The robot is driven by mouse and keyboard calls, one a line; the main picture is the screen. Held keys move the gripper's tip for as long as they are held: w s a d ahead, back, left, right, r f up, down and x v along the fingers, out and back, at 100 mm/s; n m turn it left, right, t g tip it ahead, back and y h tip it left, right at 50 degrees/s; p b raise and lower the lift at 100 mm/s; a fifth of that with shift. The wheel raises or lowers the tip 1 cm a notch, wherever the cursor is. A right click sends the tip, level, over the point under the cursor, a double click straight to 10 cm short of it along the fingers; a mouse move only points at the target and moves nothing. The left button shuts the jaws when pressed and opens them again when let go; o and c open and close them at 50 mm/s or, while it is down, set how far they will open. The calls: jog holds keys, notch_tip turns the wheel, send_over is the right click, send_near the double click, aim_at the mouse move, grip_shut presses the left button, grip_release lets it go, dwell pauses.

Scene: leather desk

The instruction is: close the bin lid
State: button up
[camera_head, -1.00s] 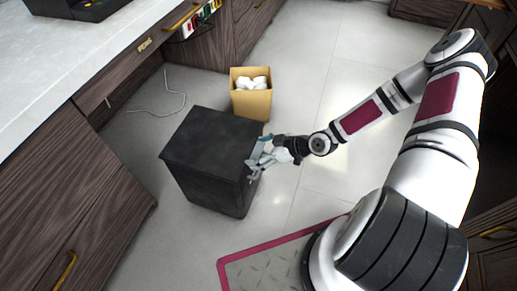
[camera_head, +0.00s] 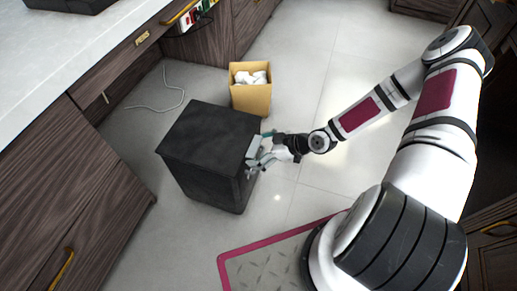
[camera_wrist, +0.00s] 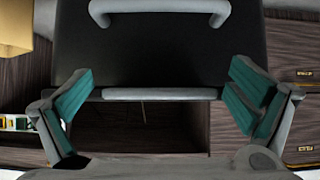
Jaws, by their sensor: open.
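The black bin (camera_head: 205,172) stands on the floor left of my gripper. Its lid (camera_head: 208,130) looks flat on top, with no gap that I can see from the head view. My gripper (camera_head: 251,158) is open and empty at the bin's right side, near the lid edge. In the wrist view, which looks upside down, the teal finger pads (camera_wrist: 160,96) are spread wide in front of the dark bin face (camera_wrist: 160,58). A grey bar (camera_wrist: 160,94) lies along its edge between the fingers, and a grey U-shaped handle (camera_wrist: 158,18) is at the top. Contact cannot be told.
A tan box (camera_head: 251,96) with white crumpled items stands behind the bin. A desk with wooden drawers (camera_head: 85,190) is at the left. A white cable (camera_head: 168,108) lies on the floor. A red-edged metal plate (camera_head: 265,262) is in front. Clear floor lies to the right.

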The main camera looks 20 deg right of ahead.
jog(key=v, duration=1.2)
dwell(0.5)
